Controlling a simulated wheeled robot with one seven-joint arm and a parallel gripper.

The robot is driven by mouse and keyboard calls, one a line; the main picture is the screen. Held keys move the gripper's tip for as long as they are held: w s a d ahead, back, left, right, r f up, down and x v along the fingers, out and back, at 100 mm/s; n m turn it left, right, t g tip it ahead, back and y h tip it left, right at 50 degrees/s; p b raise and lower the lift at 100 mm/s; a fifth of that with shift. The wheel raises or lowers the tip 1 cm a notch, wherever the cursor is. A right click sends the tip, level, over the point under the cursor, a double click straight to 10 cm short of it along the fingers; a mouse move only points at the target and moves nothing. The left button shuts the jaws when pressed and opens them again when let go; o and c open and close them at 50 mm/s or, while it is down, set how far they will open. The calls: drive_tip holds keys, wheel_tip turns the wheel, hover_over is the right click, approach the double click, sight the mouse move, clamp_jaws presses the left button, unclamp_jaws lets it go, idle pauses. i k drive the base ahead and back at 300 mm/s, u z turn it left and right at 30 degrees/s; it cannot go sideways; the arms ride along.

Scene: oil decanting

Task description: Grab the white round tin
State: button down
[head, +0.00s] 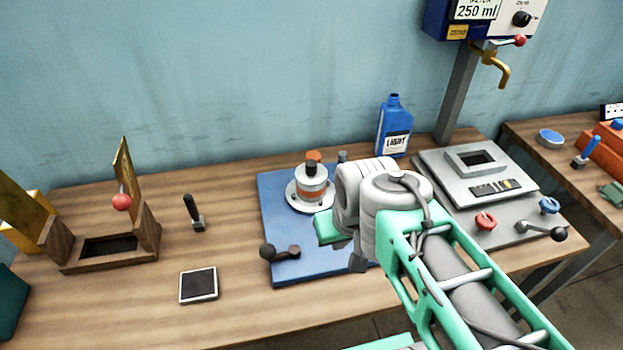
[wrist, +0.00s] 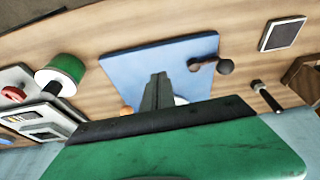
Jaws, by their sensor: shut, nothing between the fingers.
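A round item with a white face and green side (wrist: 65,67) shows at the left in the wrist view; I cannot tell if it is the white round tin. In the head view my arm seems to cover it. A whitish round fixture with an orange band and black knob (head: 311,182) stands on the blue plate (head: 283,223). My gripper (head: 358,263) is shut and empty above the plate's front right part. Its fingers (wrist: 158,90) also show in the wrist view, partly covering a pale round thing behind them.
A blue bottle (head: 394,128) stands behind. A grey station (head: 440,165) with a red knob (head: 485,221) is at the right. A dark lever (head: 281,252) lies at the plate's front edge. A wooden holder (head: 108,243) and a flat tablet (head: 198,285) are left, with bare table between.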

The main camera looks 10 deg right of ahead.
sight(310, 177)
drive_tip(key=u, duration=3.2)
drive_tip(key=k, duration=0.65)
drive_tip(key=z, duration=0.5)
